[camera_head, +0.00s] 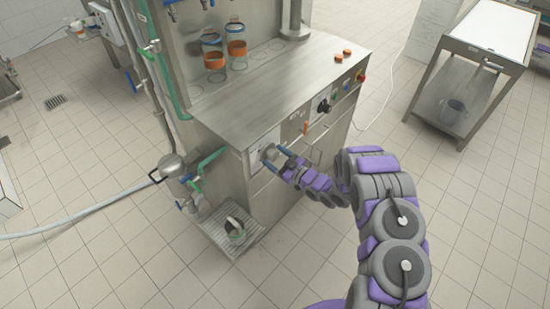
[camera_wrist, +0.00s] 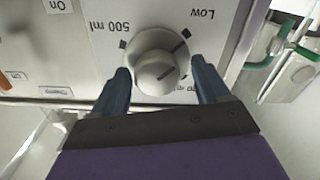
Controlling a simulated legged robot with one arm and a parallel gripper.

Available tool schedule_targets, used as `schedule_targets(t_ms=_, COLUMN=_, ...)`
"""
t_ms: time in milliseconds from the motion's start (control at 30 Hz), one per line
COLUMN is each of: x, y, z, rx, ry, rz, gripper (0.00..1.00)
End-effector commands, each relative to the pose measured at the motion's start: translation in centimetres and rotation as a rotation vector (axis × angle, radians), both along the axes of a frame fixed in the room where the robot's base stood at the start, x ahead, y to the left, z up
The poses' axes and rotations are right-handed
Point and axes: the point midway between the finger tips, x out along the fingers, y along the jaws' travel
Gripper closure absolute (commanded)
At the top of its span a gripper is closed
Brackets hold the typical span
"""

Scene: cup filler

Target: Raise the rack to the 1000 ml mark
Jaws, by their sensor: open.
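A round grey knob (camera_wrist: 157,62) sits on the white front panel (camera_wrist: 105,25) of the steel filling machine (camera_head: 270,85). The panel print appears upside down in the wrist view: "500 ml" is at left, "Low" at upper right, and a partly hidden "ml" label at lower right. The knob's dark line points to the upper right, towards the mark by "Low". My gripper (camera_wrist: 160,70) is open, with one blue finger on each side of the knob; contact is unclear. In the head view my gripper (camera_head: 274,158) is at the panel. I cannot clearly identify the rack.
Another dark knob (camera_head: 324,106) is further right on the front. A drain grate (camera_head: 222,232) and green-handled pipes are at left. A steel table (camera_head: 490,40) stands at right.

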Motion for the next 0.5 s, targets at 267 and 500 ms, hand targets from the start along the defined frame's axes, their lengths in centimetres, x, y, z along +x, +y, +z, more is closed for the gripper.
schedule_targets(t_ms=267, x=0.14, y=0.25, z=-0.02, rx=-0.002, ry=0.0, rz=-0.001, gripper=0.25)
schedule_targets(t_ms=500, x=0.12, y=0.36, z=-0.04, rx=-0.004, ry=0.0, rz=-0.001, gripper=0.46)
